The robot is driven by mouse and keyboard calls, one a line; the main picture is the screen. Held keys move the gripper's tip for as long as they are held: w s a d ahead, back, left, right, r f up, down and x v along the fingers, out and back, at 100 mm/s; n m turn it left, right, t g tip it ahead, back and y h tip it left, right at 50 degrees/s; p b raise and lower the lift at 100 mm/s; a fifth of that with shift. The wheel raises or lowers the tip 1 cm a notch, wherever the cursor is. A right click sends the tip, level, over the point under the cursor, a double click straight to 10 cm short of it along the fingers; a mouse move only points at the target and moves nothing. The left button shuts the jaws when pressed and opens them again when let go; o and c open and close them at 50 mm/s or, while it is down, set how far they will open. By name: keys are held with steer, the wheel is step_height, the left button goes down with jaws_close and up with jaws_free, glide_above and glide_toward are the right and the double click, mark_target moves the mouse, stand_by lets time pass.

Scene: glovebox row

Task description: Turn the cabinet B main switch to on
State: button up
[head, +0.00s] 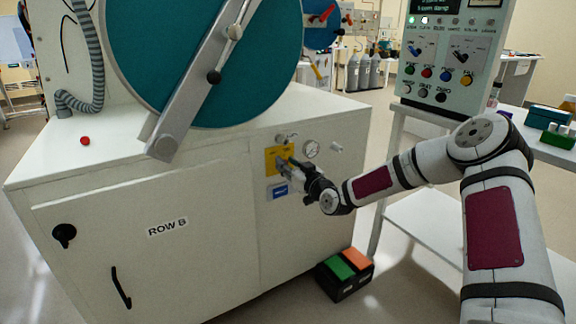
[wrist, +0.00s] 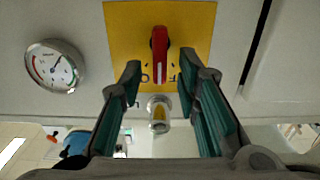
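The cabinet marked ROW B (head: 168,227) has a yellow switch plate (head: 270,160) on its front right. In the wrist view the plate (wrist: 120,35) carries the main switch, a red handle (wrist: 159,48) standing vertically with a pale line along it. The small lettering beside it is partly hidden and unreadable. My gripper (head: 284,164) is at the plate in the head view, covering the switch there. In the wrist view my gripper (wrist: 160,66) is open, one finger on each side of the handle's lower end, with visible gaps. I cannot tell whether the tips reach the plate.
A round gauge (head: 311,149) is beside the plate and shows in the wrist view (wrist: 54,66). A metal knob or lock (wrist: 159,110) lies between the fingers' line. A blue label (head: 280,191) is below the plate. A green-and-orange pedal box (head: 345,272) stands on the floor.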

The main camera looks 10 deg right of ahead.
jaws_close()
steer(key=shift+d+m, duration=0.1)
steer(key=shift+m, duration=0.3)
steer(key=shift+w+d+f+m+b, duration=0.1)
steer(key=shift+d+m+b, duration=0.1)
steer(key=shift+m, duration=1.05)
steer(key=shift+w+d+f+m+b, duration=0.1)
steer(key=shift+d+m, duration=0.1)
steer(key=shift+m, duration=1.05)
jaws_free()
steer(key=shift+s, duration=0.1)
steer(key=v, duration=1.2)
